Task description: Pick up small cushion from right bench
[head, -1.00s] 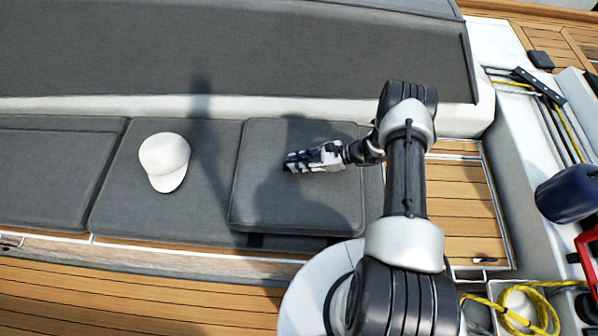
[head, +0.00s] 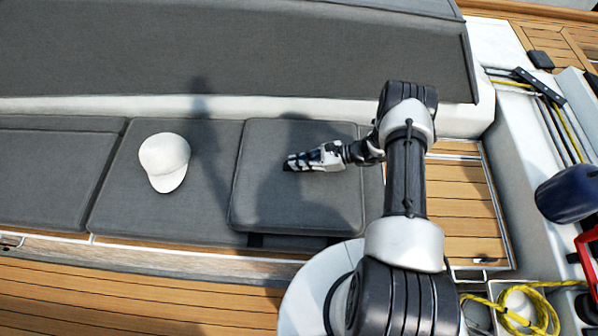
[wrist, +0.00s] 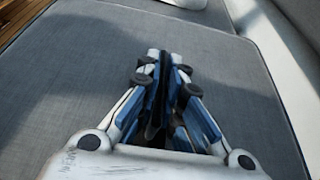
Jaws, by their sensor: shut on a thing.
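The small cushion (head: 265,205) is a grey, nearly square pad with rounded corners, lying on the right end of the grey bench seat (head: 115,215) in the head view. My gripper (head: 288,164) is over the middle of the cushion, pointing left. In the wrist view my gripper (wrist: 162,95) has its fingers closed together low at the cushion's grey fabric (wrist: 85,85). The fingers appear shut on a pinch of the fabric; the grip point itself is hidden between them.
A white cap (head: 164,162) lies on the bench left of the cushion. A white ledge and grey backrest (head: 240,45) run behind. Yellow rope (head: 540,310) and a dark blue fender (head: 568,194) are at right. Wooden deck (head: 120,295) is clear in front.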

